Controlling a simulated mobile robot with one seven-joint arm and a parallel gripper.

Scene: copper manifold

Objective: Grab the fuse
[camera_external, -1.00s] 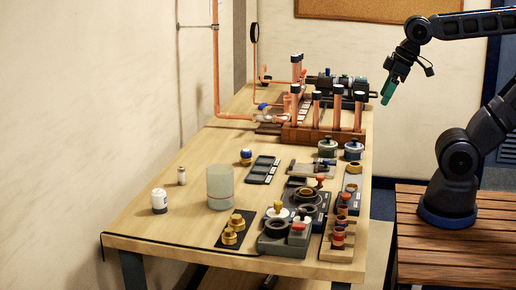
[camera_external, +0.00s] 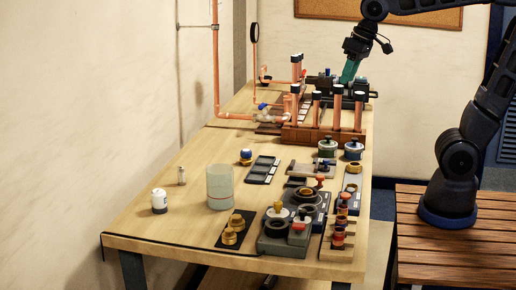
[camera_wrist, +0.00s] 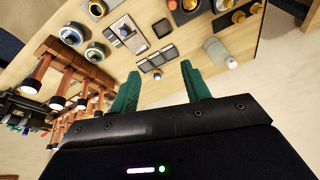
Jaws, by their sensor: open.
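My gripper (camera_external: 349,71) has green fingers and is over the far end of the bench, above the copper pipework. In the wrist view my gripper (camera_wrist: 160,70) is open, with nothing between its two fingers. I cannot tell for sure which part is the fuse. Small pieces with red and dark tops (camera_external: 339,232) sit in a wooden rack at the near right. The gripper is well away from both.
Copper pipes in a wooden stand (camera_external: 323,133) rise at the back right. A dark slotted tray (camera_external: 262,168), a translucent cup (camera_external: 220,188) and a white jar (camera_external: 159,201) stand on the wooden bench (camera_external: 160,232). The bench's left middle is mostly clear.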

